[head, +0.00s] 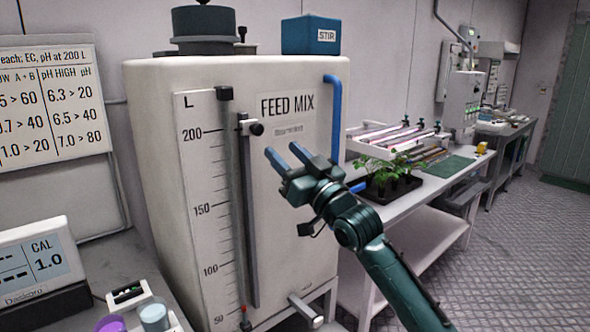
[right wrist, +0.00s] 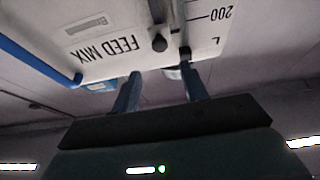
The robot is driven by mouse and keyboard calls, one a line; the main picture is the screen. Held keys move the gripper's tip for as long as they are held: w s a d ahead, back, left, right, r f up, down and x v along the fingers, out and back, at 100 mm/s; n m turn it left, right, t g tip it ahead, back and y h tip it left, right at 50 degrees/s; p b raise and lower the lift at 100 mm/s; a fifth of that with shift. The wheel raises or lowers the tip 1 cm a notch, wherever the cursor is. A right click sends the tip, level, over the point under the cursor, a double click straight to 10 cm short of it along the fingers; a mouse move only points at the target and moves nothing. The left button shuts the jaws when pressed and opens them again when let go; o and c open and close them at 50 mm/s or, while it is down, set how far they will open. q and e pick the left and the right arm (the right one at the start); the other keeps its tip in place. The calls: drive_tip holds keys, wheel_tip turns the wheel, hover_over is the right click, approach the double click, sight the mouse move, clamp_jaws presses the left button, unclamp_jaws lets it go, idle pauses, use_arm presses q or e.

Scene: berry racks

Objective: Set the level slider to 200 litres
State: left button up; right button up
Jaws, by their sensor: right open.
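The level slider is a black knob (head: 256,129) on a white bracket, near the top of a dark vertical rail (head: 250,220) on the front of the white FEED MIX tank (head: 290,190). The knob stands about level with the 200 mark on the litre scale (head: 208,200). My right gripper (head: 283,150) is open and empty, just right of and a little below the knob, apart from it. In the right wrist view, which is upside down, the knob (right wrist: 160,44) shows beyond the gap between the open fingers (right wrist: 162,88). My left gripper is not in view.
A blue pipe (head: 334,120) runs down the tank's right side. A tray of seedlings (head: 388,188) sits on the bench to the right. A grey valve handle (head: 305,309) juts out low on the tank. A CAL meter (head: 40,265) stands at lower left.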

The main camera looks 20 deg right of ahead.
drive_tip(key=v, duration=0.2)
drive_tip(key=shift+s+d, duration=0.1)
drive_tip(key=shift+s, duration=0.15)
drive_tip(key=s+a+f+g+h, duration=0.1)
drive_tip(key=s+f, duration=0.1)
drive_tip(key=f, duration=0.6)
drive_tip(key=s+a+f+m+g+h, duration=0.1)
drive_tip(key=s+f+g, duration=0.1)
drive_tip(key=f, duration=0.6)
drive_tip(key=s+a+f+g+h, duration=0.1)
drive_tip(key=s+f, duration=0.2)
drive_tip(key=f, duration=0.5)
drive_tip(key=s+a+f+g+h+p, duration=0.1)
drive_tip(key=s+a+f+g, duration=0.2)
drive_tip(key=s+f, duration=1.6)
drive_tip(key=s+g, duration=0.3)
drive_tip(key=shift+a+f+g+p, duration=0.15)
drive_tip(key=shift+f+g+p, duration=0.15)
drive_tip(key=shift+f, duration=0.05)
